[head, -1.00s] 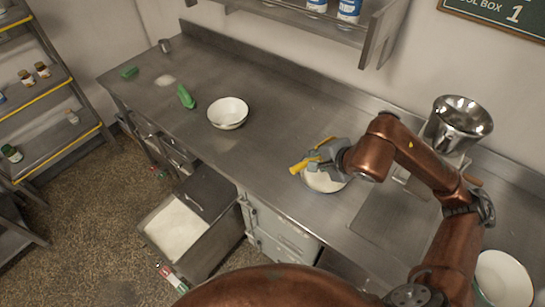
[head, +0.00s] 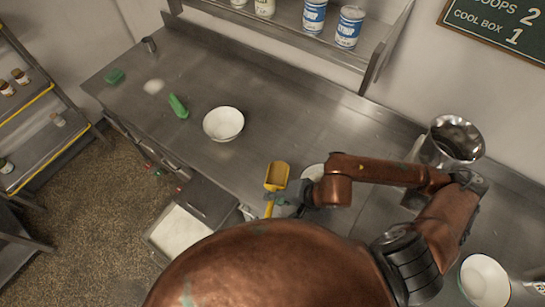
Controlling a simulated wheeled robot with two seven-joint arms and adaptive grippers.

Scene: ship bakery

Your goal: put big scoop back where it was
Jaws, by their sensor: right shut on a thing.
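The big scoop is yellow (head: 277,177) and sits at the end of my right arm, near the front edge of the steel counter. My right gripper (head: 275,204) is shut on its handle. The scoop's bowl points toward the back of the counter. A white bowl (head: 314,171) stands just right of the scoop, partly hidden behind my right arm. My left gripper does not show.
An open bin of white powder (head: 180,232) stands below the counter's front edge. Another white bowl (head: 223,124), a green object (head: 178,106) and a green block (head: 115,76) are on the counter's left. A metal vessel (head: 450,143) stands at the right. The counter's middle back is clear.

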